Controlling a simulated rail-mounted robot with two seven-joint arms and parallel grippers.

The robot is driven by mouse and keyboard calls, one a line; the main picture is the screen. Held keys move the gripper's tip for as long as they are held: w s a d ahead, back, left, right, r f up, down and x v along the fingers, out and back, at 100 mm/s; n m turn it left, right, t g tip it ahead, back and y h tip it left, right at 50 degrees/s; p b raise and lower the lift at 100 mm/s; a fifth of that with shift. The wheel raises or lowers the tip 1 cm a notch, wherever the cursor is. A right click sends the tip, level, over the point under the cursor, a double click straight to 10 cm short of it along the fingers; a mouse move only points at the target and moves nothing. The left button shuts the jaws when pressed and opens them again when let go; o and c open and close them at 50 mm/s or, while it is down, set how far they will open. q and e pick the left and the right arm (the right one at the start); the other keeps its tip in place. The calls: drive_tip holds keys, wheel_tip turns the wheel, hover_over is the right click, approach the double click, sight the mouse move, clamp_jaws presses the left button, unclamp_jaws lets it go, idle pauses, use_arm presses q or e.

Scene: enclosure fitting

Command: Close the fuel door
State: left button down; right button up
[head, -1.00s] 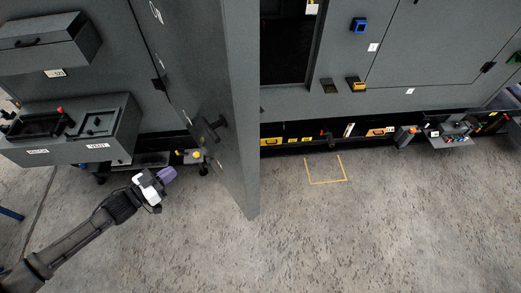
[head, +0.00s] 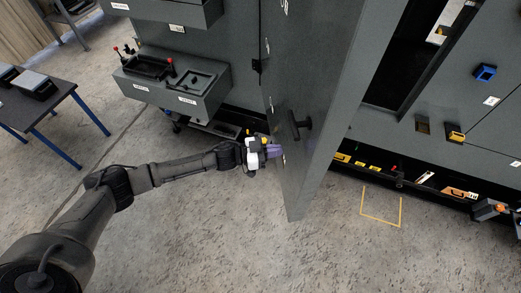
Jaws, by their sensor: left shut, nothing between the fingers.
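A tall grey door (head: 325,110) stands swung open from the grey enclosure, its edge toward me. A dark handle (head: 299,125) sits on its left face. I cannot tell from any label whether this is the fuel door. My left gripper (head: 275,151), with purple fingertips, is shut and empty. It is at the door's left face, below and left of the handle; I cannot tell whether it touches.
Control boxes (head: 175,85) jut from the enclosure at the left. A blue-legged table (head: 45,110) stands at far left. A yellow floor marking (head: 381,222) lies right of the door. The floor in front is clear.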

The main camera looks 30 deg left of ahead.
sight(294, 148)
use_arm(q)
drive_tip(key=shift+x, duration=1.8)
